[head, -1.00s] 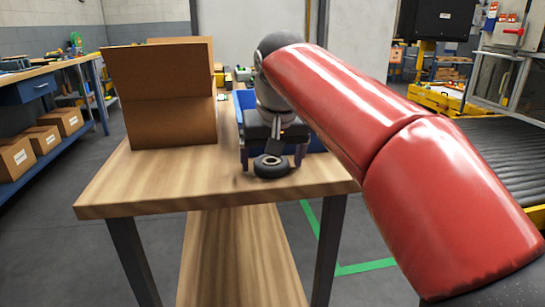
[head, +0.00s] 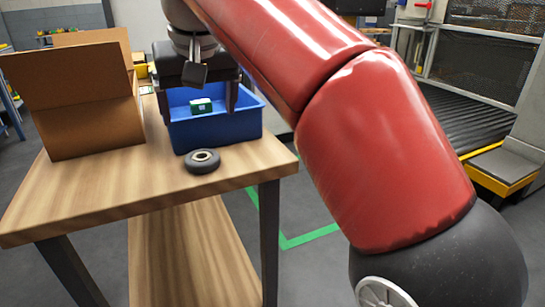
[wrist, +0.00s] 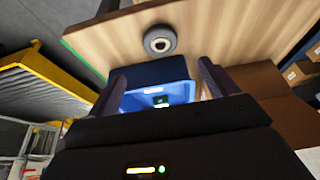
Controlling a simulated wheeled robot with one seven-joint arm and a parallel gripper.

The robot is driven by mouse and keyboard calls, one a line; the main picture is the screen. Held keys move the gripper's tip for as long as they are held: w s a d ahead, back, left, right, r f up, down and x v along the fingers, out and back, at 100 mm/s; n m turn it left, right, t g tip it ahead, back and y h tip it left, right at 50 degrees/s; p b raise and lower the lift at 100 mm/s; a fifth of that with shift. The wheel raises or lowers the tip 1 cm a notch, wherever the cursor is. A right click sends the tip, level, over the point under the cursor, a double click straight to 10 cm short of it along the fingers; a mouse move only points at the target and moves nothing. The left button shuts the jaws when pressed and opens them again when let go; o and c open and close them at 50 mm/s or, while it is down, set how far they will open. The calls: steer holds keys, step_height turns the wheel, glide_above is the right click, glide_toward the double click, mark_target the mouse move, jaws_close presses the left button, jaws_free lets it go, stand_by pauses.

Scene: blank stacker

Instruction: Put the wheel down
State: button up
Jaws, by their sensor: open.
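The wheel (head: 202,161), a small black tyre with a light hub, lies flat on the wooden table (head: 90,190) in front of the blue bin. The wheel also shows in the wrist view (wrist: 160,40), resting on the wood beyond my fingertips. My gripper (head: 198,112) is open and empty, with its fingers spread wide. It is above and behind the wheel, over the blue bin (head: 222,128), and does not touch the wheel. In the wrist view my gripper (wrist: 160,80) has one finger on each side of the bin.
The blue bin holds a small green and white box (head: 201,105). An open cardboard box (head: 90,122) stands on the table's left. Bare wood lies in front of the wheel, and the table's right edge is close to it. Green tape (head: 310,236) marks the floor.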

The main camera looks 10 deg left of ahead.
steer(key=d+f+m, duration=0.2)
steer(key=d+f, duration=0.1)
steer(key=d, duration=0.9)
steer(key=s+d+f+m, duration=0.1)
steer(key=s+d+f, duration=0.2)
steer(key=d+f, duration=0.3)
steer(key=s+d+f+m+t+h, duration=0.1)
steer(key=s+d+f, duration=0.3)
steer(key=d, duration=0.5)
step_height(320, 180, down, 2)
steer(key=shift+d+f+m+t+h, duration=0.15)
steer(key=shift+d+m+t+h, duration=0.1)
steer(key=shift+m+t+h, duration=0.05)
steer(key=shift+m+h, duration=0.4)
steer(key=shift+m, duration=0.5)
steer(key=s+d+f, duration=0.1)
steer(key=s+f, duration=0.1)
steer(key=f, duration=0.1)
steer(key=s+d+f, duration=0.2)
steer(key=f, duration=0.2)
steer(key=s+d+f, duration=0.2)
steer(key=s+f, duration=0.1)
steer(key=shift+s+d+f, duration=0.1)
steer(key=shift+d+f, duration=0.1)
steer(key=shift+f, duration=0.05)
steer(key=shift+c, duration=0.5)
